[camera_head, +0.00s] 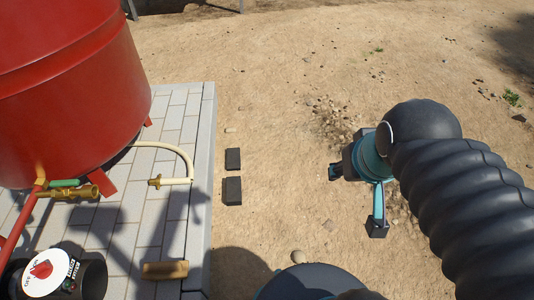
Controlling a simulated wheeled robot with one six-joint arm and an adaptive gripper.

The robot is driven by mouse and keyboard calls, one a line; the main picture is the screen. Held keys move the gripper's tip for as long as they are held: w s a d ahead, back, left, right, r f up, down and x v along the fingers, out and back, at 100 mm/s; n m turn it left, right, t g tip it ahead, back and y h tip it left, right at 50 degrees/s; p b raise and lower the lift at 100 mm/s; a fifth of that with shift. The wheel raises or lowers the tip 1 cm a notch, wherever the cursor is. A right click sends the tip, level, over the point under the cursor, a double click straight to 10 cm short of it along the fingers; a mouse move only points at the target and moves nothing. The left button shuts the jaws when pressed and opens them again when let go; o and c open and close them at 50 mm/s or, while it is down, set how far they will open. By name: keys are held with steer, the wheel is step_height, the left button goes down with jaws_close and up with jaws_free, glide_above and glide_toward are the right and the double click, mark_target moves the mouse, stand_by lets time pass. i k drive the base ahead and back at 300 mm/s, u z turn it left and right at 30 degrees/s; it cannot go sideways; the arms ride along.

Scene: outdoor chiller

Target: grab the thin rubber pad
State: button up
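Two dark rectangular pads lie on the sandy ground just right of the paved platform. The upper pad (233,159) is slightly smaller, and the lower pad (232,191) sits close below it with a small gap. I cannot tell for sure which is the thin rubber one. My gripper (356,200) is at the right of the pads, well apart from them. Its two teal fingers with dark tips are spread wide, with nothing between them but ground. Nothing covers either pad.
A paved platform (200,150) fills the left, bearing a red tank (70,90), a cream hose (180,155) with brass fittings, a tan block (165,270) and a black device with a red knob (42,269). Sand between the pads and my gripper is mostly clear, with small stones.

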mark_target(234, 156)
steer(key=z, duration=0.4)
steer(key=i, duration=3.95)
steer(key=u, duration=3.6)
